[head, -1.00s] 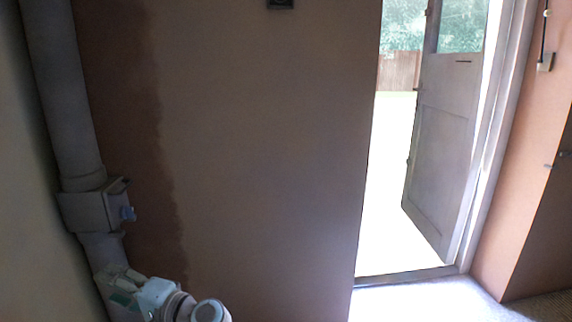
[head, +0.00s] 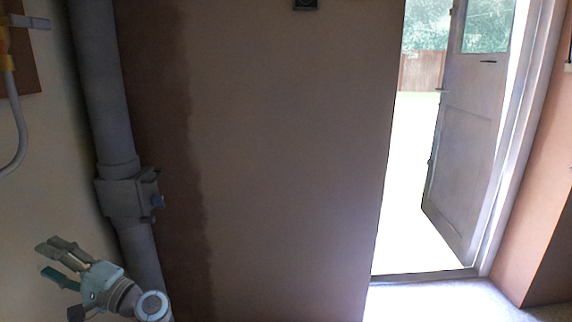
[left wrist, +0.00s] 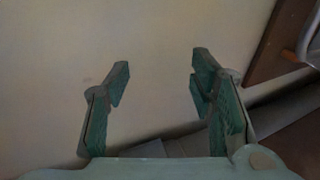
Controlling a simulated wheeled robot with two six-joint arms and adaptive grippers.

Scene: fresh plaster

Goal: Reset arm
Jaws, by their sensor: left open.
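My left gripper (head: 62,262) is at the lower left of the head view, in front of the pale wall and just left of the grey pipe. Its fingers point left. In the left wrist view, the left gripper (left wrist: 158,82) has its two green-padded fingers spread wide with nothing between them, facing a plain pale wall (left wrist: 155,45). My right gripper is not in either view.
A thick grey pipe (head: 103,90) with a boxy fitting (head: 130,196) runs down the corner beside my left arm. A brown plaster wall (head: 290,150) fills the middle. A door (head: 468,140) stands open at the right, with bright ground outside.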

